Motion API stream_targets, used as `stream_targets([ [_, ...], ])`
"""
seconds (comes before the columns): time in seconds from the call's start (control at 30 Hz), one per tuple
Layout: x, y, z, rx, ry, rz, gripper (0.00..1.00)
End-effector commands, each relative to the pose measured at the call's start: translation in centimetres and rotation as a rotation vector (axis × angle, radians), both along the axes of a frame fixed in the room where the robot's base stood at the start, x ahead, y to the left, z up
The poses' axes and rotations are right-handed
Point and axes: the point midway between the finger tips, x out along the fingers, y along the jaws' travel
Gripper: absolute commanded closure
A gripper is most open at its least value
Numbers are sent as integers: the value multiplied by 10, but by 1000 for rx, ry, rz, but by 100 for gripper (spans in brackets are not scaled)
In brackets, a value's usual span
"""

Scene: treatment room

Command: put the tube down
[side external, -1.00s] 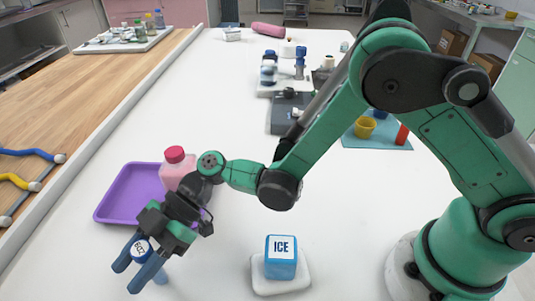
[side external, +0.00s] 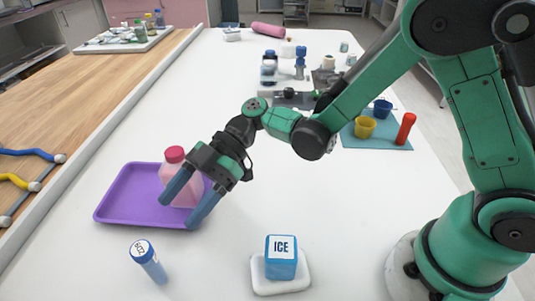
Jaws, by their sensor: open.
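A blue tube (side external: 149,263) with a white label on its top stands on the white table in the front left, leaning a little in the picture. It is apart from the purple tray behind it. My gripper (side external: 190,208) is open, with its two blue fingers spread in front of a pink bottle with a red cap (side external: 174,157). The gripper is above and to the right of the tube and does not touch it. Whether a finger touches the bottle or the tray cannot be told.
The purple tray (side external: 124,206) holds the pink bottle. A blue ICE block (side external: 281,262) sits on a white pad (side external: 303,285) at the front. A teal mat (side external: 393,143) carries a yellow cup (side external: 365,127) and a red-orange item (side external: 405,129). The table between is clear.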

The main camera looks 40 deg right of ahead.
Motion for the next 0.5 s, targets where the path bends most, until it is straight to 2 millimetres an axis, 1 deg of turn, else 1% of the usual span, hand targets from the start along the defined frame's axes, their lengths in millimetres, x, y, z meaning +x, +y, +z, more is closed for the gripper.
stream_targets([
  [0.03, 1, -6, 3, 0, 0, -3, 34],
  [0.17, 2, -15, 7, -18, 13, -19, 34],
  [0.27, 5, -25, 13, -93, 68, -100, 34],
  [0.37, 6, -44, 20, -224, 164, -268, 34],
  [0.47, 5, -72, 27, -363, 266, -504, 34],
  [0.5, 2, -84, 30, -410, 302, -604, 34],
])
